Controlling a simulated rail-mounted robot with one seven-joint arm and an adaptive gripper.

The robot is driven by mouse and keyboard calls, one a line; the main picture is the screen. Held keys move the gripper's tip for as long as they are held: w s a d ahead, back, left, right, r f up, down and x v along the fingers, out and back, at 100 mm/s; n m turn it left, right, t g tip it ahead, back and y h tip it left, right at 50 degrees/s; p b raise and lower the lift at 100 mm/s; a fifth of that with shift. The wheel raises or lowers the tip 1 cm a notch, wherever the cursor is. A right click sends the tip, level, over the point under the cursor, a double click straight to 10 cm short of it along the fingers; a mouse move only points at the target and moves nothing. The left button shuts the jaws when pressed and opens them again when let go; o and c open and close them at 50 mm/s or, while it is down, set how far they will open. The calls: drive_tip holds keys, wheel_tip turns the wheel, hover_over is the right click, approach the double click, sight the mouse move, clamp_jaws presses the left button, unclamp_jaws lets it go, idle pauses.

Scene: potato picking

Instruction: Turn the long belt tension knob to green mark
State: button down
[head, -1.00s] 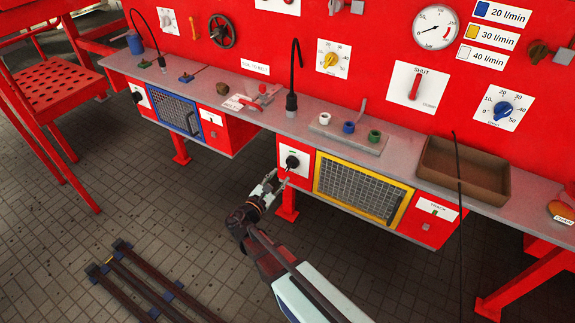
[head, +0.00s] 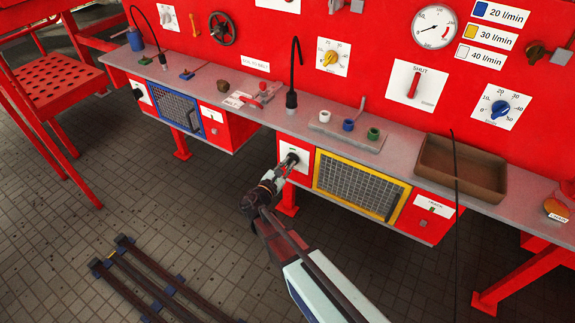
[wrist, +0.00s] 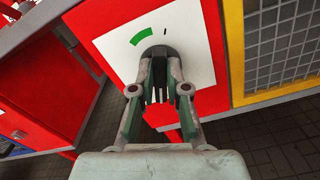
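The black round knob (head: 294,157) sits on a white plate (head: 302,155) on the red housing left of the yellow-framed grille. In the wrist view the plate (wrist: 115,47) carries a green arc mark (wrist: 142,36) and a short black tick (wrist: 165,31) above the knob (wrist: 159,50). My gripper (head: 286,164) is at the knob, and its fingertips (wrist: 160,78) lie on either side of the knob's middle. The fingers hide most of the knob, so its pointing direction and whether the pads press on it cannot be told.
The yellow-framed grille (head: 358,181) is just right of the plate. The grey shelf (head: 250,113) runs above it, with a black gooseneck (head: 291,98) standing on it. A similar blue-framed grille (head: 176,108) is further left. The floor below is open, with dark rails (head: 150,280) at lower left.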

drive_tip(key=shift+f+m+b, duration=0.2)
drive_tip(key=shift+m+b, duration=0.1)
drive_tip(key=shift+b, duration=0.5)
drive_tip(key=m+b, duration=0.9)
drive_tip(key=b, duration=0.7)
drive_tip(key=f+m+b, duration=0.1)
drive_tip(key=m+b, duration=0.9)
drive_tip(key=b, duration=0.6)
drive_tip(key=m+b, duration=1)
drive_tip(key=b, duration=0.6)
drive_tip(key=shift+a+f+b, duration=0.1)
drive_tip(key=shift+f+b, duration=0.25)
drive_tip(key=shift+r, duration=0.1)
drive_tip(key=c, duration=1.2)
unclamp_jaws()
drive_tip(key=shift+w, duration=0.1)
drive_tip(key=shift+o, duration=0.2)
